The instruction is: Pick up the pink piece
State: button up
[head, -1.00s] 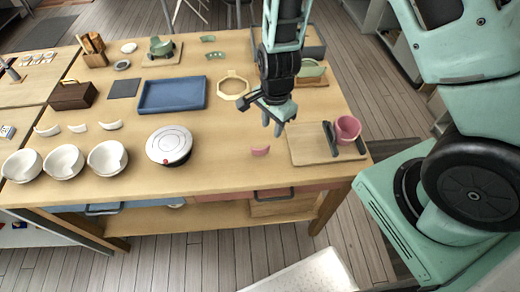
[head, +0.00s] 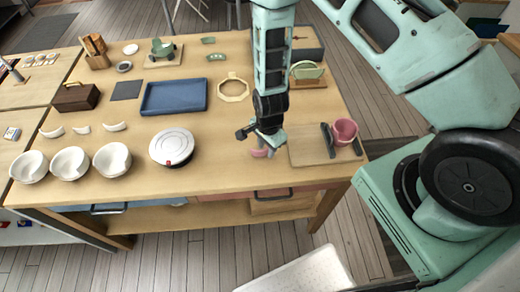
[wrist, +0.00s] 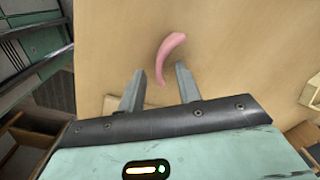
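The pink piece (wrist: 168,55) is a small curved shard lying on the wooden table (wrist: 112,40). In the wrist view my gripper (wrist: 158,80) is open, with the piece's near end between its two fingertips and the rest of it extending beyond them. In the head view my gripper (head: 272,148) is low over the table, and the pink piece (head: 258,153) shows just beside and partly behind the fingers. I cannot tell the exact height of the fingertips above the table.
Right of my gripper is a wooden board (head: 305,150) with a pink cup (head: 344,131) and a dark upright holder (head: 328,140). To the left are a round white device (head: 171,146) and several white bowls (head: 112,159).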

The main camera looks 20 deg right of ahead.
jog(key=shift+f, duration=0.2)
grip_shut()
jog(key=shift+r, duration=0.1)
